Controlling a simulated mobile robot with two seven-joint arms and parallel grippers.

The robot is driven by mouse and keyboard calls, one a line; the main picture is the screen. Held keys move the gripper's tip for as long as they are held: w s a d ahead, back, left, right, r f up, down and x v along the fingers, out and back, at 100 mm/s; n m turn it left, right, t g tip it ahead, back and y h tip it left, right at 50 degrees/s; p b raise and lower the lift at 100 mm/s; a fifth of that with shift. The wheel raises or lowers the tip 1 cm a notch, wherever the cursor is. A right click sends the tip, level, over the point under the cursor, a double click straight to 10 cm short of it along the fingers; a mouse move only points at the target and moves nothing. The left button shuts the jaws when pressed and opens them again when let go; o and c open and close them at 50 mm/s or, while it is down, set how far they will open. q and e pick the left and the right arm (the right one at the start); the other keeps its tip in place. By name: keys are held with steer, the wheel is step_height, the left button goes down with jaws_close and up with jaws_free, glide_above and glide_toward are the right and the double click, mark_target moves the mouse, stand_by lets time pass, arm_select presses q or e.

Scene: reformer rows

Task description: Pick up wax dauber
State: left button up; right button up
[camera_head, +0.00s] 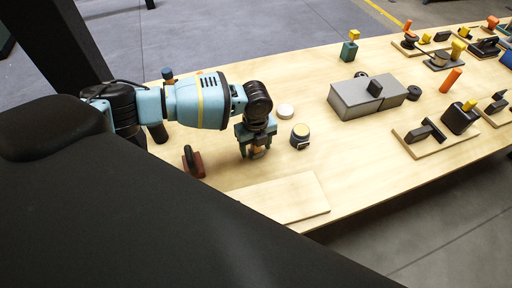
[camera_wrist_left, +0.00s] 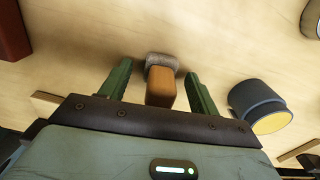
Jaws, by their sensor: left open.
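The wax dauber, with an orange-brown wooden handle (camera_wrist_left: 160,88) and a fuzzy grey head, is in the middle of the left wrist view. My left gripper (camera_wrist_left: 158,75) is open, with a green finger on each side of the handle and gaps showing on both sides. In the head view my left gripper (camera_head: 255,151) points down at the table, and only a bit of orange-brown shows between its fingers. The dauber's head is hidden there. My right gripper is in neither view.
A dark red block (camera_head: 193,163) is to the left. A pale board (camera_head: 285,200) lies in front. A grey box (camera_head: 362,97) stands farther right.

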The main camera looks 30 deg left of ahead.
arm_select(q)
steer(key=shift+f, duration=0.35)
steer(key=shift+c, duration=0.3)
steer(key=c, duration=1)
steer(key=shift+r, duration=0.1)
step_height(320, 180, up, 10)
steer(key=shift+p, duration=0.35)
